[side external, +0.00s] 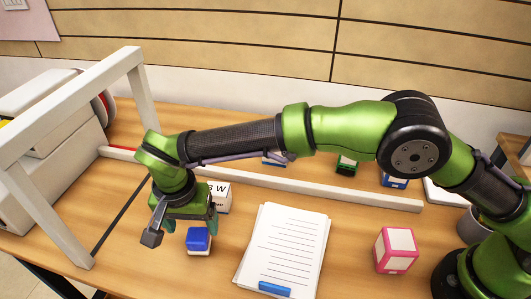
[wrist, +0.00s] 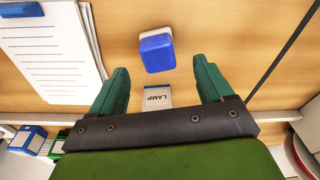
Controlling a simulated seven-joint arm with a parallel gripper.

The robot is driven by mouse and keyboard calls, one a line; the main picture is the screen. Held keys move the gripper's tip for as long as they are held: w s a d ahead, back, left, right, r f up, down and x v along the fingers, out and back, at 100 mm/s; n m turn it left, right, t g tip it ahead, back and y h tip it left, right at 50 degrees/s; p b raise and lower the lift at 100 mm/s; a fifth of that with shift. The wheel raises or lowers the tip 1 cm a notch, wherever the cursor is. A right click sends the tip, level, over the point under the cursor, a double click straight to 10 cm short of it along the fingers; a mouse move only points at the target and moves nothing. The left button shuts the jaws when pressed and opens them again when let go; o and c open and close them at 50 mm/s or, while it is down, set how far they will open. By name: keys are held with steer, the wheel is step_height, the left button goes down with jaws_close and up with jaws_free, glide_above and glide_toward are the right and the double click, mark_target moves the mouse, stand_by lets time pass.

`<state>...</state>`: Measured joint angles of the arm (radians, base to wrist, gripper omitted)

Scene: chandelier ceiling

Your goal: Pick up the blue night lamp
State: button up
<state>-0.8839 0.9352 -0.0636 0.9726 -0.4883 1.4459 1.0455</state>
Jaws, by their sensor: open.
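The blue night lamp appears to be the small block (side external: 198,240) with a blue top and a white band, on the wooden table just below my gripper. In the wrist view the blue block (wrist: 157,53) lies ahead of the fingers, slightly left of centre between their lines. My gripper (side external: 187,225) points down with its fingers apart and nothing held. Its two green fingers (wrist: 160,72) stand wide open in the wrist view. A white box marked "LAMP" (wrist: 157,97) shows between them, beyond the gripper.
A paper stack (side external: 285,245) with a blue item (side external: 275,288) lies right of the block. A white lettered box (side external: 218,196) stands behind it. A pink-and-white box (side external: 396,250) is farther right. A pale rail (side external: 330,191) and upright frame (side external: 60,205) bound the back and left.

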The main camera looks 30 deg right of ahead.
mark_target(196, 234)
steer(key=shift+w+d+f, duration=0.15)
steer(key=shift+f, duration=1.55)
steer(key=shift+w+d+f, duration=0.1)
steer(key=shift+f, duration=1.55)
steer(key=c, duration=1.1)
